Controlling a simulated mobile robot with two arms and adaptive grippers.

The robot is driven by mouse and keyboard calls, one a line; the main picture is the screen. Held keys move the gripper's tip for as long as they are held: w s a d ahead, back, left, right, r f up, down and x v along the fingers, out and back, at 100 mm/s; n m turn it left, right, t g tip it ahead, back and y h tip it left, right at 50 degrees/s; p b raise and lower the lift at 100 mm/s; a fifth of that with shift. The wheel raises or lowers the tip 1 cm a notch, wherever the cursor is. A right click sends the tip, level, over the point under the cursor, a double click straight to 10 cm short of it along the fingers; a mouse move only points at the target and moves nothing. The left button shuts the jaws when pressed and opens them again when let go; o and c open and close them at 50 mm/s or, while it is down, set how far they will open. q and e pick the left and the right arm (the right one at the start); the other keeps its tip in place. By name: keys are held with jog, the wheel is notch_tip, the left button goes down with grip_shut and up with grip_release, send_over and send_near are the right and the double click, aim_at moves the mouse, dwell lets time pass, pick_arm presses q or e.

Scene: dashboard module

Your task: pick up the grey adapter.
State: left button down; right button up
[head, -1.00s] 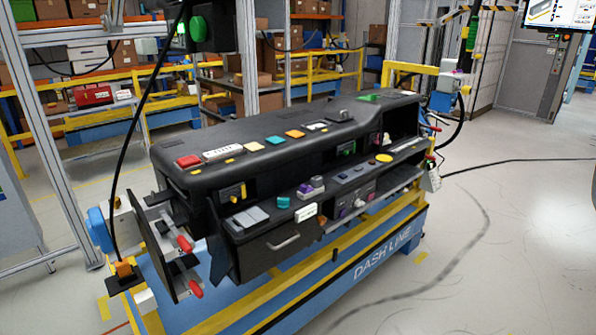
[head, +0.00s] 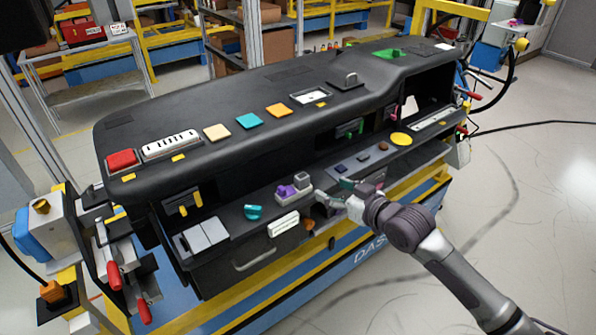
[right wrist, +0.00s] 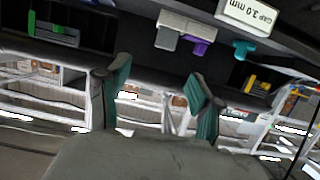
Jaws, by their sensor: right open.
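A small grey block (head: 302,181), which looks like the grey adapter, stands in a light grey holder beside a purple block (head: 285,191) on the dashboard's front ledge. In the right wrist view, which is upside down, the grey block (right wrist: 167,38) and the purple block (right wrist: 201,47) show beyond my fingers. My right gripper (head: 326,200) is just right of and in front of the holder, not touching the blocks as far as I can see. In the right wrist view the gripper (right wrist: 160,88) has its two green-padded fingers apart with nothing between them. My left gripper is out of view.
A white gap label (head: 283,224) and a teal knob (head: 253,212) sit close by on the ledge. Light grey plates (head: 202,235) lie farther left. The dashboard's black upper shell (head: 240,95) overhangs behind the ledge. Open floor lies to the right.

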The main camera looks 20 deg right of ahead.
aim_at(304, 177)
jog(key=x, duration=0.2)
jog(key=p+x, duration=0.1)
jog(key=x, duration=0.4)
jog(key=shift+s+a, duration=0.1)
jog(key=shift+a, duration=0.2)
jog(key=shift+w+a+p, duration=0.3)
jog(key=shift+w+p, duration=0.45)
jog(key=p+x, duration=0.1)
jog(key=x, duration=0.2)
jog(key=shift+w+a+f, duration=0.1)
jog(key=shift+f, duration=0.1)
jog(key=shift+w+a+f, duration=0.1)
jog(key=shift+w+f, duration=0.15)
jog(key=shift+w, duration=0.05)
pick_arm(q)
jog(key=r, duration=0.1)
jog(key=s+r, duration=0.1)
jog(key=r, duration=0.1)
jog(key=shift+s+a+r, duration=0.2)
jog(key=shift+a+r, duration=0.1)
pick_arm(e)
jog(key=shift+s+r, duration=0.1)
jog(key=shift+c, duration=1.3)
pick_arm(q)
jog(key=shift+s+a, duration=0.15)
pick_arm(e)
jog(key=c, duration=1)
